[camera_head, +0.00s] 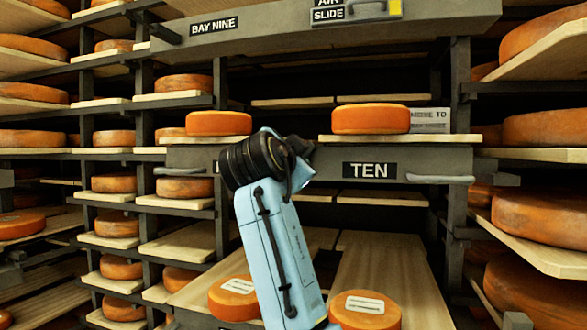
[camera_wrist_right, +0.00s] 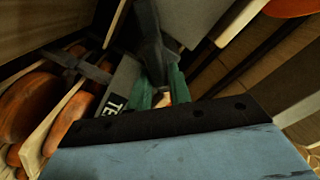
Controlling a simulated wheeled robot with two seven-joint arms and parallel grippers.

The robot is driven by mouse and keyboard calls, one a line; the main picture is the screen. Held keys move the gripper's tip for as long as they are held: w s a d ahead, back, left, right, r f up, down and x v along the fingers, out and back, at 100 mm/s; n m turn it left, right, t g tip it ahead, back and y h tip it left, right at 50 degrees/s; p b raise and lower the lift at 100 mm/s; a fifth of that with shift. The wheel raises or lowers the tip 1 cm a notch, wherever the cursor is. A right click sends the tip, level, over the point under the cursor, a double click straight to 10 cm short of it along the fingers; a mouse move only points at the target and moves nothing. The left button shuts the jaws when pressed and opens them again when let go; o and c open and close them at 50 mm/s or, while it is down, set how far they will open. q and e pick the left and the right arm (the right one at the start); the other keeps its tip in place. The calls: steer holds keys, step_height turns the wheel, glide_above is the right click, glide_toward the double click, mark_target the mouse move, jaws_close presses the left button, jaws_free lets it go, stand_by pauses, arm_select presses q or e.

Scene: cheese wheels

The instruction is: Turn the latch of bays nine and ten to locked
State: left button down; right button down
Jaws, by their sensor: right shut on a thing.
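My right arm rises through the middle of the head view, its black wrist in front of the beam marked TEN (camera_head: 368,170). The wrist hides my right gripper's fingers there. In the right wrist view the green fingers of my right gripper (camera_wrist_right: 160,92) are closed around a dark grey part, which looks like the latch (camera_wrist_right: 150,45), beside the TEN plate (camera_wrist_right: 113,105). Which way the latch is turned cannot be told. My left gripper is not in view.
Orange cheese wheels (camera_head: 370,118) stand on boards above the TEN beam, and two labelled wheels (camera_head: 365,309) lie below. A grey handle (camera_head: 440,180) is on the beam's right. An AIR SLIDE plate (camera_head: 330,14) is above. Loaded shelves flank both sides.

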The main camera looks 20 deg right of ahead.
steer(key=m, duration=0.2)
steer(key=m+b, duration=0.1)
steer(key=m, duration=0.1)
steer(key=shift+s+d+f+m, duration=0.2)
steer(key=shift+f+m, duration=0.1)
steer(key=shift+f, duration=0.1)
steer(key=m, duration=0.2)
steer(key=m+b, duration=0.1)
steer(key=m, duration=0.1)
steer(key=shift+d+f+m, duration=0.1)
steer(key=shift+f+m, duration=0.2)
steer(key=shift+f, duration=0.05)
steer(key=c, duration=1.4)
jaws_free()
steer(key=shift+o, duration=0.2)
steer(key=b+v, duration=0.3)
steer(key=v, duration=1)
steer(key=shift+s+b, duration=0.2)
steer(key=shift+b, duration=0.1)
